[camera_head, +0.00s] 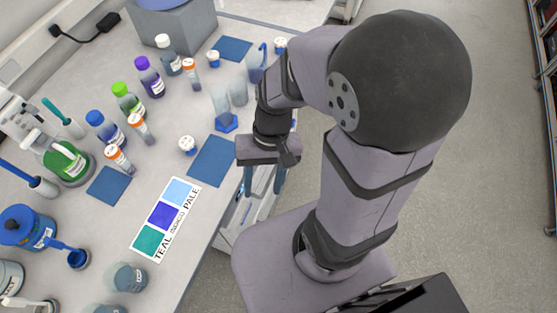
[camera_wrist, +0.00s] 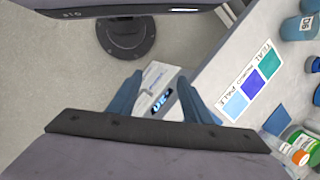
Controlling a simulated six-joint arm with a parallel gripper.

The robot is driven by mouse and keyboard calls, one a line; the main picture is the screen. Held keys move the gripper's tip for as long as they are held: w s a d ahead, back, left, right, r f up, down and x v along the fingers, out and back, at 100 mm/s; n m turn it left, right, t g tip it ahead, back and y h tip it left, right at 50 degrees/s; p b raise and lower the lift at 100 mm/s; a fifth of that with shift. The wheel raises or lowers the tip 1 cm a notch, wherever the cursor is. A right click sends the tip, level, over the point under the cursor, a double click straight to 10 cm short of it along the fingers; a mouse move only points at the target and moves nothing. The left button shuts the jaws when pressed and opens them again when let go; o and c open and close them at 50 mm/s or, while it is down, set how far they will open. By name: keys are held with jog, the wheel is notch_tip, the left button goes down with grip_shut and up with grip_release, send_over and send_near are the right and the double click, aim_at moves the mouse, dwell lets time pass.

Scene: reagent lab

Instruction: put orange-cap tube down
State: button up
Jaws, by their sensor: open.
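Three small clear tubes with orange caps and white labels show in the head view. One tube (camera_head: 119,159) is next to the near blue mat, one (camera_head: 142,129) is beside the blue-cap bottle, and one (camera_head: 190,72) is farther back. An orange cap (camera_wrist: 299,157) also shows at the lower right of the wrist view. My gripper (camera_head: 263,190) is open and empty, at the bench's right edge and apart from all three tubes. In the wrist view its two blue fingers (camera_wrist: 158,97) are spread with nothing between them.
Blue mats (camera_head: 212,160) (camera_head: 108,186) (camera_head: 232,49) lie on the bench. A colour card (camera_head: 166,218) with teal, indigo and pale squares lies nearer. Bottles with green (camera_head: 128,100), blue (camera_head: 105,130) and purple (camera_head: 150,77) caps stand left of my arm.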

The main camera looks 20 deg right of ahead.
jog(key=w+d+r+n+t+h, duration=0.1)
jog(key=w+d+n+t+h, duration=0.1)
jog(key=d, duration=0.4)
jog(key=shift+w+r, duration=0.15)
jog(key=shift+w, duration=0.4)
jog(key=shift+o, duration=0.5)
jog(key=shift+a, duration=0.1)
dwell(0.5)
jog(key=shift+w, duration=0.1)
